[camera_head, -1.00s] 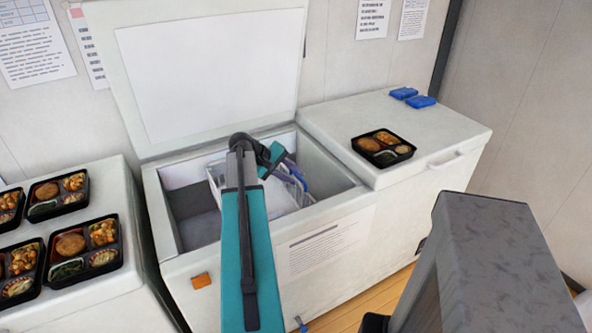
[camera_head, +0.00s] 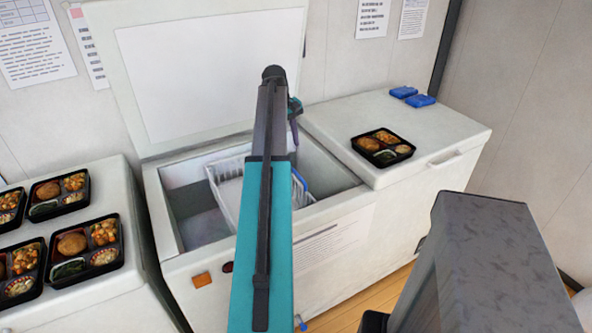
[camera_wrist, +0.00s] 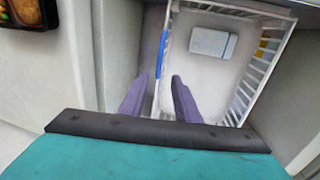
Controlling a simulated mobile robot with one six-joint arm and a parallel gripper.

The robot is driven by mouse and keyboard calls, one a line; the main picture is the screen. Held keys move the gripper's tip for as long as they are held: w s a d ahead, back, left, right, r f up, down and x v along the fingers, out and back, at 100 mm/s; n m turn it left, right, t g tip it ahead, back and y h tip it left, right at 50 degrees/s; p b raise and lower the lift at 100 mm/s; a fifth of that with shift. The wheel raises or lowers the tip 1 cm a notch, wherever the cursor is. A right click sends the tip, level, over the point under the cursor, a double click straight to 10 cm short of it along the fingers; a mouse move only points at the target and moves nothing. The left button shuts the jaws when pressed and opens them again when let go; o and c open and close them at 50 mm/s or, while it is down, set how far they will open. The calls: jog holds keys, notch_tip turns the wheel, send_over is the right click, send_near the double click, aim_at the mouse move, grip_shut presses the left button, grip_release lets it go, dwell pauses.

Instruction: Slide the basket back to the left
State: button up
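The white wire basket (camera_head: 228,168) sits inside the open chest freezer (camera_head: 170,215), with bare floor to its left. In the wrist view the basket (camera_wrist: 245,92) has a blue strip (camera_wrist: 161,55) on its near-side rim, which also shows in the head view (camera_head: 299,178). My gripper (camera_head: 295,140) is raised over the basket's right end in the head view. In the wrist view its two purple fingers (camera_wrist: 155,90) are apart and empty, with the blue-strip rim between them in the picture. I cannot tell how far above the rim they are. My arm hides the basket's middle.
The raised lid (camera_head: 210,75) stands behind the opening. A closed freezer on the right carries a bento tray (camera_head: 383,147) and blue packs (camera_head: 412,97). More bento trays (camera_head: 84,250) stand on the left unit. A pale pack (camera_wrist: 213,42) lies in the basket.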

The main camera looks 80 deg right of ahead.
aim_at(297, 173)
jog(key=shift+f, duration=0.15)
jog(key=shift+s+d+f+p, duration=0.3)
jog(key=shift+f+p, duration=0.05)
jog(key=shift+f, duration=1.85)
jog(key=shift+s+d+f+p, duration=0.3)
jog(key=shift+s+f+p, duration=0.1)
jog(key=shift+f, duration=1.85)
jog(key=shift+s+d+f+p, duration=0.25)
jog(key=shift+d+f+p, duration=0.1)
jog(key=shift+f, duration=1.85)
grip_shut()
